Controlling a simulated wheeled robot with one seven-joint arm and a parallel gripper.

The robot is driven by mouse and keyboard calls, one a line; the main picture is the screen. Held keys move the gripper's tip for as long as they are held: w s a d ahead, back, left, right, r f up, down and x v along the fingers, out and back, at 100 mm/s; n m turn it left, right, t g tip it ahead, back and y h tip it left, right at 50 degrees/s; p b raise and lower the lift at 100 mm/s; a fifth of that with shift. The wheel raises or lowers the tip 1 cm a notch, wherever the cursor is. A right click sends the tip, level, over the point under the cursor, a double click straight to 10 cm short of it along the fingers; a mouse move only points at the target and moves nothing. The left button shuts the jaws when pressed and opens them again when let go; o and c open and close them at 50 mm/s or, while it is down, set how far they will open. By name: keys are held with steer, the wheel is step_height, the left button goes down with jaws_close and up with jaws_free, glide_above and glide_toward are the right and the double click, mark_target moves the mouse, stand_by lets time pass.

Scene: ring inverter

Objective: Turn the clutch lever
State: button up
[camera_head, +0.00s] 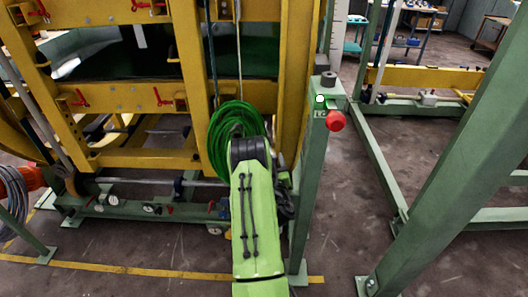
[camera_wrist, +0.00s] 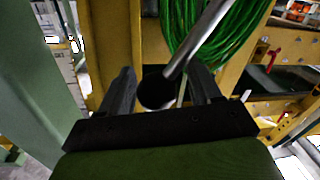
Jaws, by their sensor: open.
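The lever shows in the wrist view as a grey metal rod (camera_wrist: 205,33) with a dark round end (camera_wrist: 156,92). It slants from the top centre down to the space between the fingers. My gripper (camera_wrist: 161,70) is open, one dark finger on each side of the rod's end. A gap shows on both sides, and I cannot tell whether either finger touches it. In the head view, my green arm reaches forward to the yellow frame, and it hides the lever and the gripper.
A green cable coil (camera_head: 233,127) hangs on the yellow frame (camera_head: 198,80); it also shows in the wrist view (camera_wrist: 215,30). Just right of my arm stands a green post (camera_head: 308,190) with a red button (camera_head: 335,120). Open floor lies beyond it. Thick green beams (camera_head: 450,150) cross the right.

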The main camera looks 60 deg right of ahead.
steer(key=shift+r, duration=0.1)
steer(key=shift+s, duration=0.1)
steer(key=shift+c, duration=0.4)
jaws_close()
